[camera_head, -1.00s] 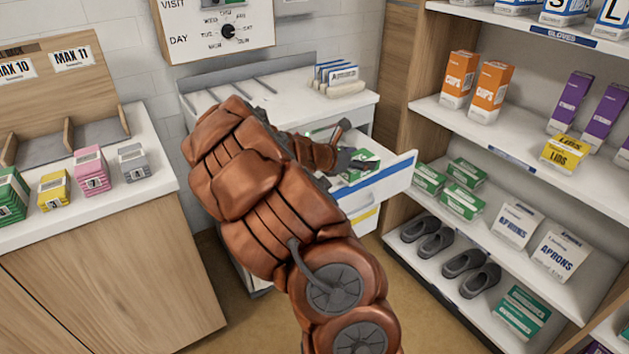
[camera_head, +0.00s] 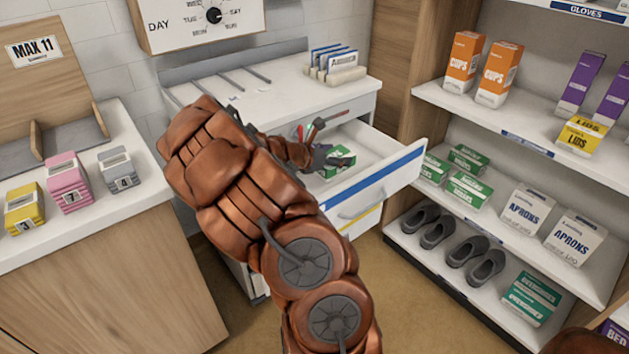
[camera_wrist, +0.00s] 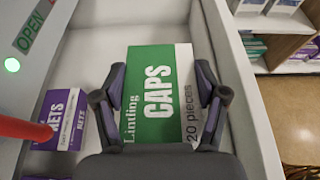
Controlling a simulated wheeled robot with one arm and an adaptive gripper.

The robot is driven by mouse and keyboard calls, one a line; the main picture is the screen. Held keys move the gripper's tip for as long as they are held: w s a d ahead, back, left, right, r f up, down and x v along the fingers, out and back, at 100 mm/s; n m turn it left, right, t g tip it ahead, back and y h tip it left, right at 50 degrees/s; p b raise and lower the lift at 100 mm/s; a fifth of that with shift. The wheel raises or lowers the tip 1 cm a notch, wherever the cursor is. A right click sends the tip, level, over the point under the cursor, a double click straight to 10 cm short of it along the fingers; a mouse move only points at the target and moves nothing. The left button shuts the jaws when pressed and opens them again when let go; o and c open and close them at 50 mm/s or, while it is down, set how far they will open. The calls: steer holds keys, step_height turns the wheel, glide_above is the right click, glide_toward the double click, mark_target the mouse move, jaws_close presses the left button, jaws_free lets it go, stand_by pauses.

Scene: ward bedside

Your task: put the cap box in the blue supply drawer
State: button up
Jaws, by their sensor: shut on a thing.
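The cap box (camera_wrist: 160,108) is green and white and reads CAPS in the wrist view. My gripper (camera_wrist: 161,92) has a finger on each long side of it and is shut on it. In the head view the cap box (camera_head: 341,156) shows small and green at my gripper (camera_head: 326,160), partly hidden by it. The blue supply drawer (camera_head: 386,181) is pulled open and has a blue stripe on its front. The box is within the drawer's walls (camera_wrist: 236,82); whether it touches the floor is unclear.
A purple NETS box (camera_wrist: 68,120) lies in the drawer left of the cap box. A red rod (camera_wrist: 22,126) crosses at the left, near an OPEN sign (camera_wrist: 30,32). A shelf unit (camera_head: 480,105) stands right; a counter (camera_head: 90,215) stands left.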

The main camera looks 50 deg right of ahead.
steer(key=shift+s+f, duration=0.1)
steer(key=shift+f, duration=5)
steer(key=shift+f+b, duration=0.1)
steer(key=shift+b, duration=0.2)
steer(key=o, duration=1.2)
steer(key=shift+c, duration=0.2)
steer(key=v, duration=1.2)
